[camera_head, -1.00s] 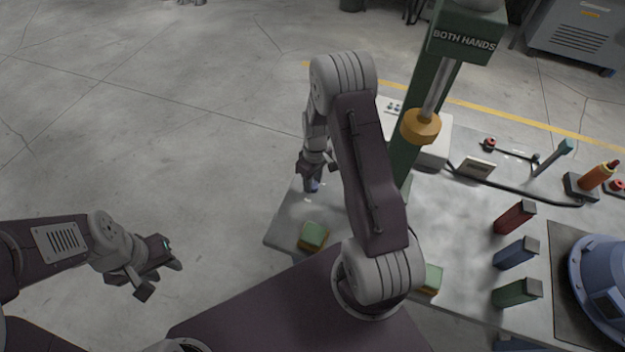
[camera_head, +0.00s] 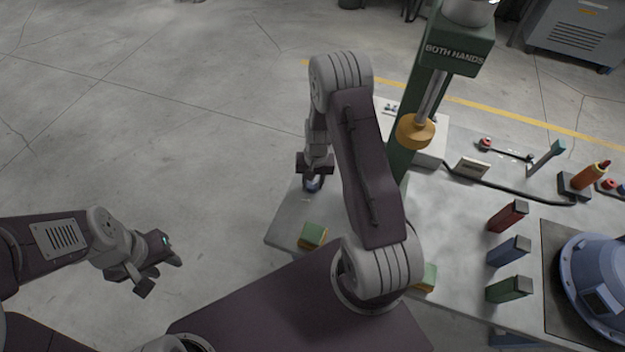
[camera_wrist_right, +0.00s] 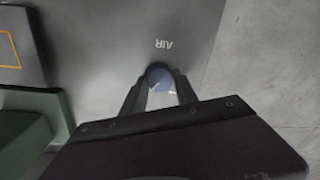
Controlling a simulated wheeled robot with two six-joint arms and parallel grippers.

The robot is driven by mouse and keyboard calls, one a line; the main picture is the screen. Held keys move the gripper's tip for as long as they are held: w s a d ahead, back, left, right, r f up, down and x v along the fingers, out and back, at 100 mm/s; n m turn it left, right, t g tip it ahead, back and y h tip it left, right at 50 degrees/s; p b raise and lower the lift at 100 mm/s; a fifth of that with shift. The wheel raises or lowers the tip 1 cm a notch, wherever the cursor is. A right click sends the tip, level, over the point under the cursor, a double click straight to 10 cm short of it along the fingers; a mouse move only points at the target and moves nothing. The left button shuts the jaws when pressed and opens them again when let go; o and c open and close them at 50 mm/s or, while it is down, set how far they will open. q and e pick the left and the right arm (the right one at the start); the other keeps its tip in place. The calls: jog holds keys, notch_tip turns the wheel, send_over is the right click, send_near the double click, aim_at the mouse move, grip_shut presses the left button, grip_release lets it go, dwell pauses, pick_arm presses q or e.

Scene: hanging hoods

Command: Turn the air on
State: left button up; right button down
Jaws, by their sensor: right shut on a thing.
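A blue round knob (camera_wrist_right: 159,74) sits on the light bench top, beside the word AIR (camera_wrist_right: 163,44), which reads upside down in the right wrist view. My right gripper (camera_wrist_right: 160,88) is shut on this knob, one finger on each side. In the head view my right gripper (camera_head: 313,178) is at the bench's far left corner, with a bit of the knob (camera_head: 312,186) showing below it. My left gripper (camera_head: 160,272) hangs over the floor at the left, away from the bench; whether its fingers are apart is unclear.
The bench (camera_head: 285,217) holds a green press column marked BOTH HANDS (camera_head: 455,53), a yellow-capped rod (camera_head: 416,131), and green-topped blocks (camera_head: 313,236) at the near edge. Red, blue and green posts (camera_head: 508,216) and a blue housing (camera_head: 597,280) stand at the right.

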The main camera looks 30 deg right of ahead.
aim_at(314, 184)
jog(key=shift+m+p, duration=0.3)
jog(key=shift+m, duration=0.5)
jog(key=c, duration=0.9)
grip_release()
jog(key=shift+c, duration=0.2)
notch_tip(314, 184, up, 9)
jog(key=shift+s+d, duration=0.15)
jog(key=shift+d, duration=0.1)
jog(key=shift+a, duration=0.1)
